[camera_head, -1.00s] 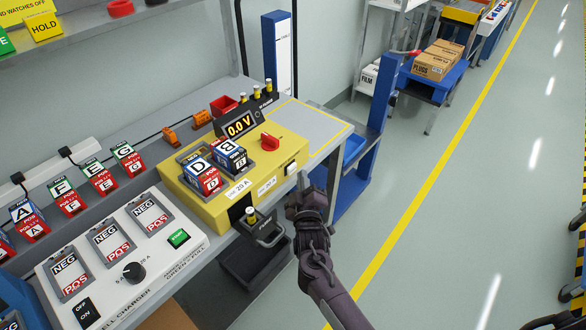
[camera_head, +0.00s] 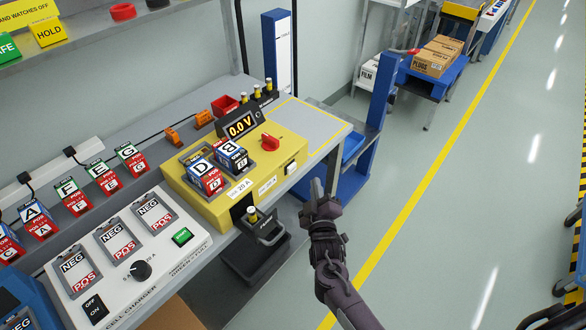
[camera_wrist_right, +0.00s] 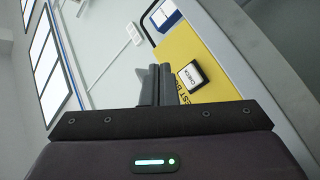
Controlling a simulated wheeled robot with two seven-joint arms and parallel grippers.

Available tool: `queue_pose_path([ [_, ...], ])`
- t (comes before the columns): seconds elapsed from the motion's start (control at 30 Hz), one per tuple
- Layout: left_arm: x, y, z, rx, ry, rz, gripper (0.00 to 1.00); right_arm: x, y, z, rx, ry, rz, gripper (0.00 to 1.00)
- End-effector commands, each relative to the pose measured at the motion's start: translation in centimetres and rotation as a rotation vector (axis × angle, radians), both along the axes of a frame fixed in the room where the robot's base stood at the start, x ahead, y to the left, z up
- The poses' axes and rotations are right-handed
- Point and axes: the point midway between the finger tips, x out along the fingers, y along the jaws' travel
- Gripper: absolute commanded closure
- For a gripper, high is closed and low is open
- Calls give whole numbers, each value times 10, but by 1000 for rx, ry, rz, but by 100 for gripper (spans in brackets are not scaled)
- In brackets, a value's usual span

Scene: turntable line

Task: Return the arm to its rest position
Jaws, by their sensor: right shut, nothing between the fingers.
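My right gripper (camera_head: 318,192) is in the head view, just off the front edge of the bench, right of the yellow tester box (camera_head: 218,206). It is shut and empty, with its fingers pointing up and away. In the right wrist view its two fingers (camera_wrist_right: 157,82) are together with nothing between them. Part of the yellow box (camera_wrist_right: 196,62) and its white button (camera_wrist_right: 191,76) lie beyond the fingers in that view. My left gripper is not in view.
Cells D (camera_head: 206,177) and B (camera_head: 232,157) sit in the yellow box. A cell charger (camera_head: 128,254) stands left of it. A black tray (camera_head: 262,236) with a fuse hangs at the bench front. A blue post (camera_head: 378,100) stands behind my gripper.

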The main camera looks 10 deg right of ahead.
Motion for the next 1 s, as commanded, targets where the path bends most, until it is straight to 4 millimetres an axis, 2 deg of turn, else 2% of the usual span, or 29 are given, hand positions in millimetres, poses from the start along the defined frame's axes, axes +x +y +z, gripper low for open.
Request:
queue_pose_path([
  [0.33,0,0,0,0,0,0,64,0,0,-1,1,1,0,100],
  [0.4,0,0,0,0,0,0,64,-2,1,-8,9,17,6,100],
  [0.47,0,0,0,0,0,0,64,-6,2,-24,25,52,16,100],
  [0.57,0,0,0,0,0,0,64,-23,6,-73,80,163,43,100],
  [0.67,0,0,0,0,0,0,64,-53,9,-139,162,322,66,100],
  [0.7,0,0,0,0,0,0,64,-69,9,-166,198,391,70,100],
  [0.77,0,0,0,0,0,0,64,-95,10,-204,251,491,70,100],
  [0.8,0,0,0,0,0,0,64,-115,9,-228,286,558,65,100],
  [0.87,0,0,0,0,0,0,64,-146,8,-263,336,659,52,100],
  [1.0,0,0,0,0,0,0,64,-229,1,-332,446,888,-6,100],
])
